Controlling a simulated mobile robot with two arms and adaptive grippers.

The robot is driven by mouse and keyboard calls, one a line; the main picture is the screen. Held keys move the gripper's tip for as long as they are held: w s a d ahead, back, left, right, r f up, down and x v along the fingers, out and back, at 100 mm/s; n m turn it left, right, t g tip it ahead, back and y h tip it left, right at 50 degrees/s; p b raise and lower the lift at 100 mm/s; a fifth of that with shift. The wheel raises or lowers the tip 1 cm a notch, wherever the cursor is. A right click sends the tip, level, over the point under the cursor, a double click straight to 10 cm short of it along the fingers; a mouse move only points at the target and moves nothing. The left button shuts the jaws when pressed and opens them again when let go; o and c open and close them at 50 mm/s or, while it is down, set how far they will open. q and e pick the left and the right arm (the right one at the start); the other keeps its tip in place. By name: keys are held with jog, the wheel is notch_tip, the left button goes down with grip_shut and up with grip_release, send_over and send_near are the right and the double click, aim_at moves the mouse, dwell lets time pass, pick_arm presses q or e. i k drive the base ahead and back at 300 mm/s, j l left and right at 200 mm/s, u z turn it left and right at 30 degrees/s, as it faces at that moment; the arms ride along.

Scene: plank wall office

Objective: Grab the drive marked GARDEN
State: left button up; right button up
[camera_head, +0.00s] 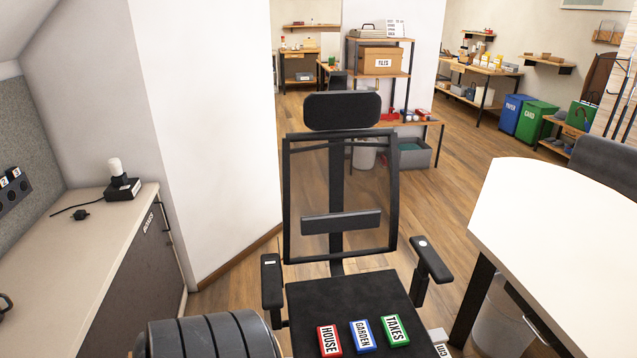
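The drive marked GARDEN (363,336) is blue with a white label. It lies flat on the black seat of an office chair (335,290), near the bottom of the head view. A red drive marked HOUSE (329,341) lies to its left. A green drive with a white label that seems to read TAXES (395,330) lies to its right. The three are close together with small gaps, and nothing covers their labels. Neither of my grippers shows in the head view.
The chair's armrests (271,280) (432,259) flank the seat, and its mesh back (340,222) rises behind. A white table (560,225) stands right, a counter (75,240) left. A dark ribbed rounded shape (212,338) at the bottom left is cut off and unclear. Wooden floor lies open behind.

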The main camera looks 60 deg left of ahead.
aim_at(361, 333)
jog(key=u, duration=1.65)
